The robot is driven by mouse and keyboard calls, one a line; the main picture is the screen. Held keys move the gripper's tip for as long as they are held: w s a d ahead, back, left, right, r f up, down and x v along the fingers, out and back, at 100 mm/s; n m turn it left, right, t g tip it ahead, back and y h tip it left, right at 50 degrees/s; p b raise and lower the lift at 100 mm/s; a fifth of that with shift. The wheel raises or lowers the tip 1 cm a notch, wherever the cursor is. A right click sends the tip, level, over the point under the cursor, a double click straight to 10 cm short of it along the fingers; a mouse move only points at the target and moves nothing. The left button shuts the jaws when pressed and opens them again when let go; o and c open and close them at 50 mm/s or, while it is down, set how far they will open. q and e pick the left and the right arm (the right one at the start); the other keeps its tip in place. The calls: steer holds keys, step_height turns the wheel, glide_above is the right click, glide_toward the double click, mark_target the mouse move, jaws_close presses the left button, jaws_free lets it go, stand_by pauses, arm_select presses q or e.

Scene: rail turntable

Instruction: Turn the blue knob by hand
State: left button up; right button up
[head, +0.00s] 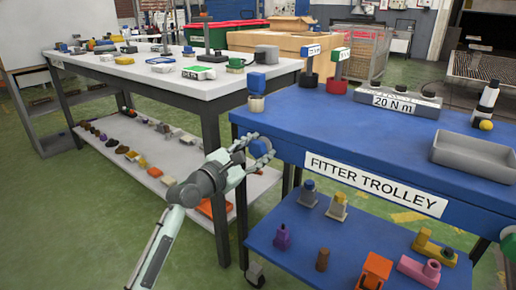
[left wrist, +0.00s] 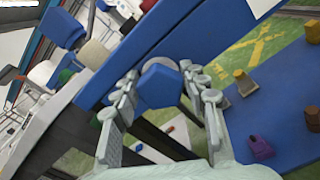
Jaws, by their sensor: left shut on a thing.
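My left gripper (head: 250,146) is at the left front corner of the blue trolley. It is shut on a blocky blue piece (head: 262,148), which I take as the blue knob. In the left wrist view the blue knob (left wrist: 160,86) shows a many-sided face between the fingers of my left gripper (left wrist: 163,98). It lies close to the trolley's edge; I cannot tell whether it is fixed to it. Another blue block (head: 256,83) stands on a beige round base on the trolley top. My right gripper is not in view.
The blue trolley top (head: 330,125) carries a grey tray (head: 475,155), a "20 N m" device (head: 397,102) and red and black holders. Its lower shelf (head: 300,240) holds several small parts. A pale workbench (head: 200,88) stands behind on the left. Green floor is free at the left.

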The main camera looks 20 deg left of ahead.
arm_select(q)
steer(key=m+p, duration=0.3)
steer(key=m, duration=0.3)
steer(key=shift+m, duration=0.3)
steer(key=shift+m+p, duration=0.3)
steer(key=shift+m, duration=0.1)
steer(key=m+p, duration=0.1)
steer(key=m, duration=0.3)
steer(key=shift+f+m, duration=0.1)
steer(key=shift+m, duration=0.2)
steer(key=m+p, duration=0.1)
steer(key=m, duration=0.3)
steer(key=shift+f+m+p, duration=0.1)
steer(key=shift+m+p, duration=0.3)
steer(key=shift+m, duration=1.3)
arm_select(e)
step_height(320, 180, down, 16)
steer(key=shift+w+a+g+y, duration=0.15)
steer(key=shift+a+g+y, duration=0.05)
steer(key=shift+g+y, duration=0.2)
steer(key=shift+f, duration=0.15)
